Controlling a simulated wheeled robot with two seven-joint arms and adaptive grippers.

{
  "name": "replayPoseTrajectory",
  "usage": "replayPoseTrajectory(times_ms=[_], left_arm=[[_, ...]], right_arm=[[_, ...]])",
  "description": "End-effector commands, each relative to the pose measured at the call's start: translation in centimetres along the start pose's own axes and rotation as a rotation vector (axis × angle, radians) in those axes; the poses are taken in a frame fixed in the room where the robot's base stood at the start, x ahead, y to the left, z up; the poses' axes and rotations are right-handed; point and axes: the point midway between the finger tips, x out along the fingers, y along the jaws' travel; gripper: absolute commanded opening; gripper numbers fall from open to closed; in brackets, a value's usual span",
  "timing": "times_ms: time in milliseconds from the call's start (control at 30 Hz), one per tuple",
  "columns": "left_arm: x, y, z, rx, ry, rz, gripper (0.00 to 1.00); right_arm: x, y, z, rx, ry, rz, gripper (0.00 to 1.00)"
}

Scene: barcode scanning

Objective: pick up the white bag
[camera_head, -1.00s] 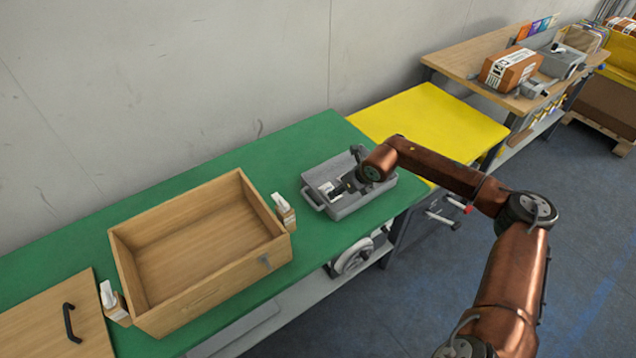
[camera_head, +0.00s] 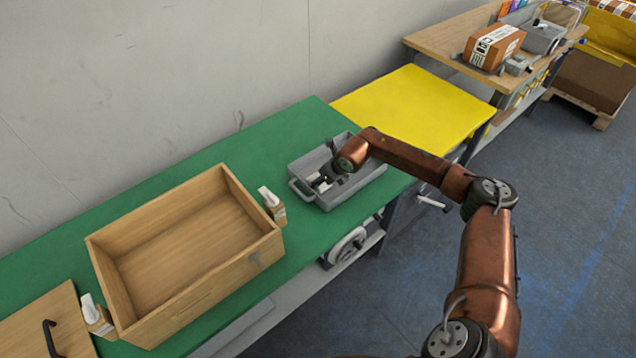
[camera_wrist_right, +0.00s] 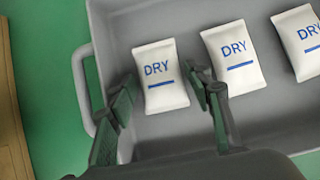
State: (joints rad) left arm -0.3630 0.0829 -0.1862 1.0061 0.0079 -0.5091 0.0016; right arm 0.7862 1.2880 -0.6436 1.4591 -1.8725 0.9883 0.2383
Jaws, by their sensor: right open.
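Several white bags marked "DRY" in blue lie in a row in a grey tray (camera_wrist_right: 180,125). In the right wrist view the leftmost white bag (camera_wrist_right: 160,77) lies between the open fingers of my right gripper (camera_wrist_right: 165,95). A second white bag (camera_wrist_right: 233,57) lies to its right, and a third (camera_wrist_right: 301,40) is partly cut off at the picture's edge. In the head view my right gripper (camera_head: 328,174) is down in the grey tray (camera_head: 322,200), partly hiding the bags. My left gripper is not in view.
A large open wooden box (camera_head: 190,250) stands left of the tray on the green table (camera_head: 140,198). Small white-topped dispensers (camera_head: 273,206) sit at its sides. A yellow surface (camera_head: 415,110) adjoins the table on the right.

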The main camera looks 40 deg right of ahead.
Motion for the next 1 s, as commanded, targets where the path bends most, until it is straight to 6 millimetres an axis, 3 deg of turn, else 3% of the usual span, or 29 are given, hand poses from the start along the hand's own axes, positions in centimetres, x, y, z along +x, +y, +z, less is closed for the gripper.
replayPoseTrajectory(times_ms=[167,667,1000], left_arm=[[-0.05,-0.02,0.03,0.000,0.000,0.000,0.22],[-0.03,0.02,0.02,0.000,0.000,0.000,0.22],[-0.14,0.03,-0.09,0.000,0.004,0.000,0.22]], right_arm=[[-0.09,-0.07,0.01,0.001,-0.001,-0.001,0.46],[-0.10,-0.10,-0.04,0.001,-0.001,-0.001,0.13],[-0.41,-0.10,0.17,0.001,-0.002,-0.001,0.13]])
